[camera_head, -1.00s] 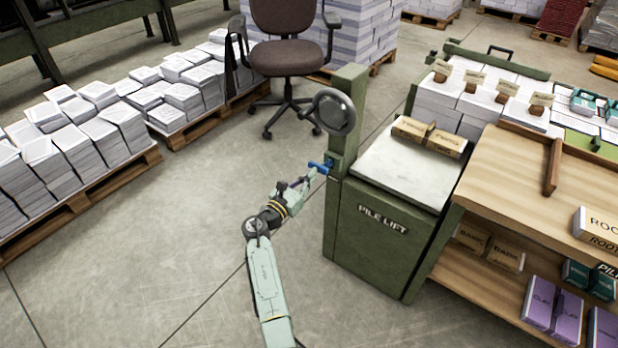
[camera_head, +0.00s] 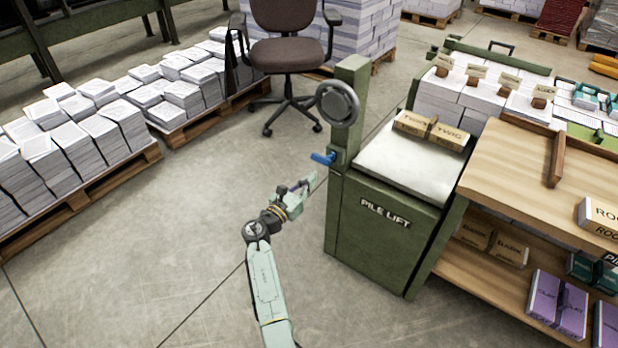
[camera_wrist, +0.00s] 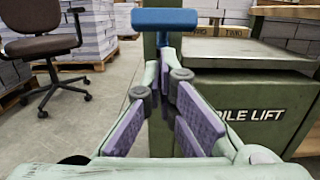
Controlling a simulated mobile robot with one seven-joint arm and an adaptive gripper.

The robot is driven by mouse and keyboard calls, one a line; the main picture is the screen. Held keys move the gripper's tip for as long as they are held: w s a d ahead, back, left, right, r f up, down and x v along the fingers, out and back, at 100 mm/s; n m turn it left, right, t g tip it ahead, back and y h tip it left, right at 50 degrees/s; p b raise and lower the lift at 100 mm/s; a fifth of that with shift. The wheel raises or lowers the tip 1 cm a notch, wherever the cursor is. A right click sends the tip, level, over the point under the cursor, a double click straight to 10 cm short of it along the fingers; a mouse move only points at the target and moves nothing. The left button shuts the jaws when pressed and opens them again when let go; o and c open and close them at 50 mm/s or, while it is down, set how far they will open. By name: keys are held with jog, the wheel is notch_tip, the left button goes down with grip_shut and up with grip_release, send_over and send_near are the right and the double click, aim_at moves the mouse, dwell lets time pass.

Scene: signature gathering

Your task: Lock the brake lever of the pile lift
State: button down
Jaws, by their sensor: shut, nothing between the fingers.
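The pile lift (camera_head: 378,235) is a green cabinet with a pale top plate and a green post at its left. Its blue brake lever (camera_head: 323,158) sticks out to the left from the post, below a grey handwheel (camera_head: 338,103). In the wrist view the lever (camera_wrist: 165,19) is a blue crossbar at the top centre, beyond the fingertips. My gripper (camera_head: 310,182) is below and slightly left of the lever, apart from it. In the wrist view its purple-padded fingers (camera_wrist: 165,72) converge near the post, shut and empty.
Tan boxes (camera_head: 430,131) lie on the lift's top plate. A wooden shelf unit (camera_head: 530,190) stands at the right. Pallets of paper stacks (camera_head: 75,135) line the left, and an office chair (camera_head: 287,50) stands behind. The floor around my arm is clear.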

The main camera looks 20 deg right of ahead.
jog(key=s+a+r, duration=0.4)
jog(key=a+r, duration=0.1)
jog(key=r, duration=0.2)
jog(key=shift+s+a, duration=0.15)
jog(key=shift+a, duration=0.2)
jog(key=shift+r, duration=0.1)
